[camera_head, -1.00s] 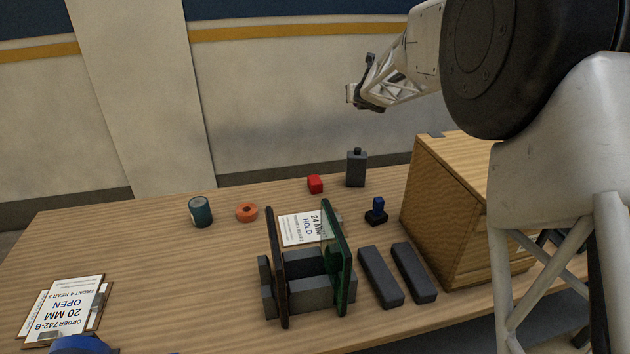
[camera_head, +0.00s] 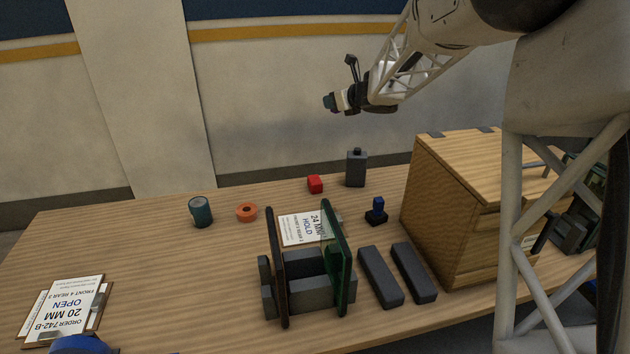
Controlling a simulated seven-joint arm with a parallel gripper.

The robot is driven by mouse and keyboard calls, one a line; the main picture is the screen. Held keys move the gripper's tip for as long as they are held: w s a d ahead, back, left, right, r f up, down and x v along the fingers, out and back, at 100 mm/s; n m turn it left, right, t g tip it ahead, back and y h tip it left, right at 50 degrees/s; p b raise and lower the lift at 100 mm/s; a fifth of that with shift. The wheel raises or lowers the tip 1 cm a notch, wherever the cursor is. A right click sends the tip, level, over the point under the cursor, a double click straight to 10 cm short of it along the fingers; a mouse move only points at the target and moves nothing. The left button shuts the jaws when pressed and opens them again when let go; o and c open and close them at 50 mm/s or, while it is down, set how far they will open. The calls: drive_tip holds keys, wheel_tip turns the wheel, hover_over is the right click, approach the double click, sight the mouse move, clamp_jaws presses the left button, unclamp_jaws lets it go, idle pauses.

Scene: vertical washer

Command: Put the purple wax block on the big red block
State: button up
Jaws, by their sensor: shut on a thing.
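My gripper (camera_head: 336,101) is raised in front of the back wall, well above the table, pointing left. It is shut on a small dark bluish piece (camera_head: 327,102) at its tip; the piece is too small to identify, and I see no clearly purple block.
A dark grey bottle (camera_head: 356,168) stands right of the red block. An orange ring (camera_head: 246,212) and teal cylinder (camera_head: 201,212) are left. A green-sided stand (camera_head: 336,258), grey bars (camera_head: 380,277), blue-knobbed stamp (camera_head: 376,211) and wooden cabinet (camera_head: 455,215) are nearer or right. Left-middle table is clear.

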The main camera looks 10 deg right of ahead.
drive_tip(key=s+a+n+g+y, duration=0.2)
drive_tip(key=s+a+n+y, duration=0.2)
drive_tip(key=s+a, duration=0.1)
wheel_tip(320, 180, down, 26)
drive_tip(key=shift+r, duration=0.25)
drive_tip(key=shift+w+d, duration=0.1)
idle(0.3)
hover_over(313, 179)
drive_tip(key=shift+s+f, duration=0.4)
drive_tip(key=shift+f, duration=0.25)
idle(0.5)
drive_tip(key=shift+w+d+f, duration=0.1)
drive_tip(key=shift+w, duration=0.4)
drive_tip(key=shift+s+f, duration=0.1)
drive_tip(key=shift+f, duration=1.6)
drive_tip(key=shift+f, duration=0.1)
